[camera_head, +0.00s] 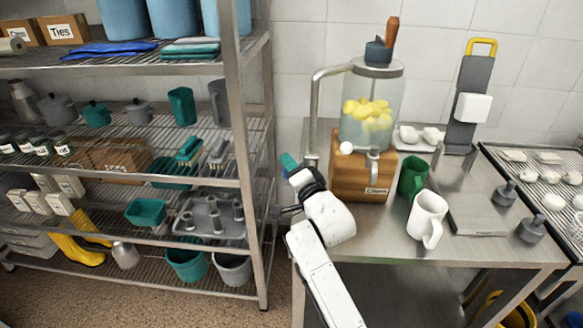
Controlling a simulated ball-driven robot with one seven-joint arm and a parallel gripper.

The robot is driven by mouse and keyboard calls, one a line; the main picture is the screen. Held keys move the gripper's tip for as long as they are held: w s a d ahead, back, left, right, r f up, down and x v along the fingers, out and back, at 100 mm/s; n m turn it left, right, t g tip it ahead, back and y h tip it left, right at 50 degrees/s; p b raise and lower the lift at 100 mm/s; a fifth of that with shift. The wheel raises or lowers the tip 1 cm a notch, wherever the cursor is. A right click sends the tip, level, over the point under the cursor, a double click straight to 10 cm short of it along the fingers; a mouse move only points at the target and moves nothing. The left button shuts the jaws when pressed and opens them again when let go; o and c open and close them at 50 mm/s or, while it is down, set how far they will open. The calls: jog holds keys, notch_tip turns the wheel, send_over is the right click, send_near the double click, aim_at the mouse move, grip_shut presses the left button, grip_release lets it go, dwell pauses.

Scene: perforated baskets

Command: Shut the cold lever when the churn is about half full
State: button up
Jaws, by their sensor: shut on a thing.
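The churn (357,125) is a clear jar with a grey lid and a brown upright handle. It stands on a wooden box labelled "Churn" (346,180). Yellow chunks sit around the middle of the jar; the exact liquid level is hard to make out. A metal spout pipe (315,100) rises at the left and bends over toward the jar's top. My gripper (292,172) is at the table's left edge, beside the pipe's base. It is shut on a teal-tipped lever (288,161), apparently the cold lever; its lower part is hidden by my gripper.
A green mug (412,177) and a white mug (427,217) stand right of the wooden box on the steel table (385,243). A grey stand with a yellow handle (468,95) is behind them. A wire shelf rack (256,200) stands close on the left.

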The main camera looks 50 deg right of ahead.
grip_shut()
jog(key=shift+f+m+b, duration=0.1)
jog(key=shift+m+b, duration=0.2)
jog(key=shift+b, duration=0.65)
jog(key=shift+w+r+m+t+h+b, duration=0.1)
jog(key=shift+r+m+t+h+b, duration=0.65)
jog(key=shift+b, duration=1.45)
jog(key=shift+r+m+t+h+b, duration=0.15)
jog(key=shift+r+m+b, duration=0.15)
jog(key=shift+m+b, duration=1.4)
jog(key=shift+n+b, duration=0.45)
jog(key=shift+n, duration=0.1)
jog(key=o, duration=0.7)
grip_release()
jog(key=shift+c, duration=0.2)
